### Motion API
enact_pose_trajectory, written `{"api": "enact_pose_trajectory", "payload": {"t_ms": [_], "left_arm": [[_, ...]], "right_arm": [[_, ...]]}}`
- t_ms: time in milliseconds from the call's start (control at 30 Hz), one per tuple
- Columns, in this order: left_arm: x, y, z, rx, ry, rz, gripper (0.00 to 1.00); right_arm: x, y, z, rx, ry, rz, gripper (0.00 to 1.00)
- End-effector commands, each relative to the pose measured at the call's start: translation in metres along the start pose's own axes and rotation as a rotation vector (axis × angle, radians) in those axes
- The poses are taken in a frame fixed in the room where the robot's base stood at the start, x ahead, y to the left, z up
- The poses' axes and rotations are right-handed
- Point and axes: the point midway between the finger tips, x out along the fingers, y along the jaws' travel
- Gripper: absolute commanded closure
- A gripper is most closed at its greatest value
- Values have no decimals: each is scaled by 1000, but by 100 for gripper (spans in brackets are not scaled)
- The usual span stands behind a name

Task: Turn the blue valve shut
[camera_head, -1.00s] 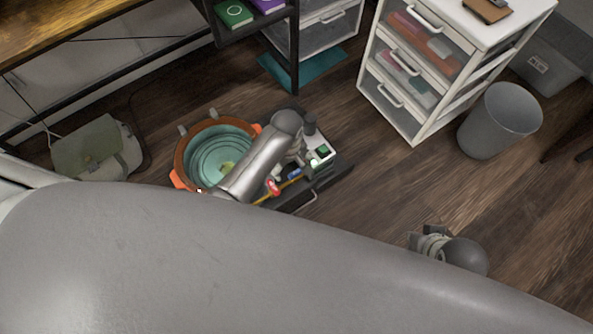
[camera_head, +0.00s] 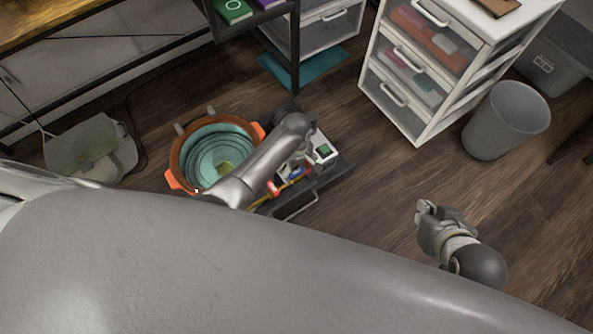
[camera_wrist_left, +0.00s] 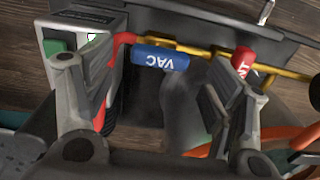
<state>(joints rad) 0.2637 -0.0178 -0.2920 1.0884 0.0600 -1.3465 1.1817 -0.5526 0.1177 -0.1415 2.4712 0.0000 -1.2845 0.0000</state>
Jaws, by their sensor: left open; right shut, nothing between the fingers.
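The blue valve handle (camera_wrist_left: 160,58), marked VAC, lies along a brass pipe in the left wrist view. A small bit of blue also shows beside my left arm in the head view (camera_head: 300,170). My left gripper (camera_wrist_left: 148,72) is open, with one finger on each side of the blue handle. Whether either finger touches it I cannot tell. A red valve handle (camera_wrist_left: 243,64) sits on the same pipe, beside the right finger. My right gripper (camera_head: 428,207) is shut and empty above the floor at the right, far from the valves.
An orange-rimmed pot (camera_head: 176,160) with a teal inside stands left of the valve unit. A white box with a green switch (camera_wrist_left: 58,46) is beside the left finger. A drawer cabinet (camera_head: 428,128) and a grey bin (camera_head: 506,120) stand right. Floor between them is open.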

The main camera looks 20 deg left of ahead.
Motion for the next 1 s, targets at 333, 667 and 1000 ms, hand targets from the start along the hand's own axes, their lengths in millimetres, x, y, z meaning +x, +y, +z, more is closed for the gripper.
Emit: {"api": "enact_pose_trajectory", "payload": {"t_ms": [333, 667, 1000], "left_arm": [[22, 0, 0, 0, 0, -1, 23], [29, 0, 0, 0, 0, 0, 23], [29, 0, 0, 0, 0, 0, 34]], "right_arm": [[5, -7, -56, -5, 269, -15, 100], [1, -10, -80, -7, 379, -21, 100], [1, -10, -80, -7, 381, -21, 100]]}}
